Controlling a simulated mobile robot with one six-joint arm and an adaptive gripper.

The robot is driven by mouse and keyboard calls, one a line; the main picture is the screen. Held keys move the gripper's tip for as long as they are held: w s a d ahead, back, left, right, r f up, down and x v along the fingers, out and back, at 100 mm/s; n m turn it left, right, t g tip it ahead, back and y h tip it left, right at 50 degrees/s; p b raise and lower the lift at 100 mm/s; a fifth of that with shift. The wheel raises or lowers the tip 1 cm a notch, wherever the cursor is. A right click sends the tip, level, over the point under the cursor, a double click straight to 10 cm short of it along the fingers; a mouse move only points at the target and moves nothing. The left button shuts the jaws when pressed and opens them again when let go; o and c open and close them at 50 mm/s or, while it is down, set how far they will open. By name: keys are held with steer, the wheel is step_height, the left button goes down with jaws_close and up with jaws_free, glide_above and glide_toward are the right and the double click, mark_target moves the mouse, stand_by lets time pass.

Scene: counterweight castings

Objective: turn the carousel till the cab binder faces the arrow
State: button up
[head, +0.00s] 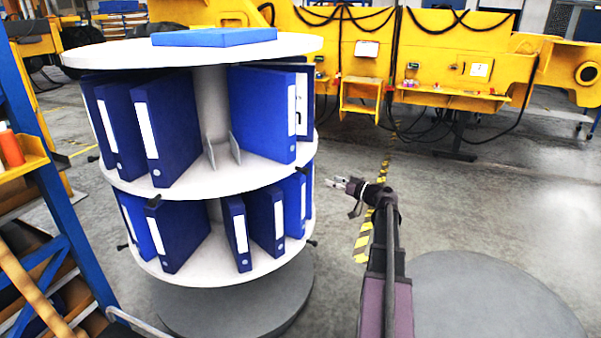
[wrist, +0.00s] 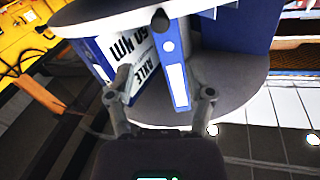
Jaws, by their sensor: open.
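The carousel (head: 290,45) stands left of centre in the head view, with white round shelves and two tiers of upright blue binders. Several blue binders (head: 165,128) show white spine labels too small to read. The wrist view shows a binder with a white spine label (wrist: 176,78) and large lettering beside it, part of which seems to read AXLE. I cannot tell which one is the cab binder, and I see no arrow. My gripper (head: 337,183) is open and empty, right of the carousel's lower tier; in the wrist view its fingers (wrist: 158,94) are apart, with the carousel beyond them.
Black pegs (head: 312,243) stick out from the lower rim. A blue binder (head: 214,37) lies flat on top. A blue rack (head: 50,190) stands close at left. Yellow machinery (head: 450,60) is behind.

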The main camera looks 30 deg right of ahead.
mark_target(301, 169)
steer(key=shift+w, duration=0.1)
stand_by(0.3)
steer(key=x, duration=1.3)
steer(key=shift+w+a, duration=0.2)
steer(key=shift+w, duration=0.1)
